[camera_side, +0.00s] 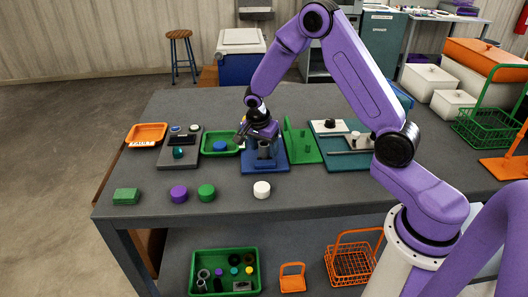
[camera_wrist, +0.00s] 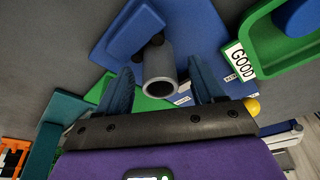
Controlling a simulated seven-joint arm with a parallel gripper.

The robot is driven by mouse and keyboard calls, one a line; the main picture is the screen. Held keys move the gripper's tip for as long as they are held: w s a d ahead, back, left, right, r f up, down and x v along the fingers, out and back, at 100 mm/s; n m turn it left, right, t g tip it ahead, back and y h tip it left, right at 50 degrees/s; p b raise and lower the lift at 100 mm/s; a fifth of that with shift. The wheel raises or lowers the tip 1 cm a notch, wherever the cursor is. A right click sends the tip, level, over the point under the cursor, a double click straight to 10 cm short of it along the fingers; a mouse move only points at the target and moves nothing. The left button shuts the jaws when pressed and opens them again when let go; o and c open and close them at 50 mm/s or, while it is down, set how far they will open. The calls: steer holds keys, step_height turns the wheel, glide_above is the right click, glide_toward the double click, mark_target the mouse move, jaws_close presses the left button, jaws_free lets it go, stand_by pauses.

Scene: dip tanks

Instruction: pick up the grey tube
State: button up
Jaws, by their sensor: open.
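The grey tube (camera_wrist: 158,76) shows in the wrist view as a hollow cylinder with its open end towards the camera. It stands at the blue fixture (camera_wrist: 193,30), which also shows in the side view (camera_side: 262,167). My gripper (camera_wrist: 160,68) is open, with one blue finger to the left of the tube and one to the right. Gaps show between the fingers and the tube in that view. In the side view my gripper (camera_side: 258,137) is just above the blue fixture and partly hides the tube (camera_side: 265,151).
A green tray (camera_wrist: 253,68) labelled GOOD holds a blue part beside the fixture. A green stand (camera_side: 303,145) is close on its right. An orange tray (camera_side: 147,134) is at far left. Several caps and a white cylinder (camera_side: 262,189) stand along the front of the table.

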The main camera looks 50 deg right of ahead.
jaws_close()
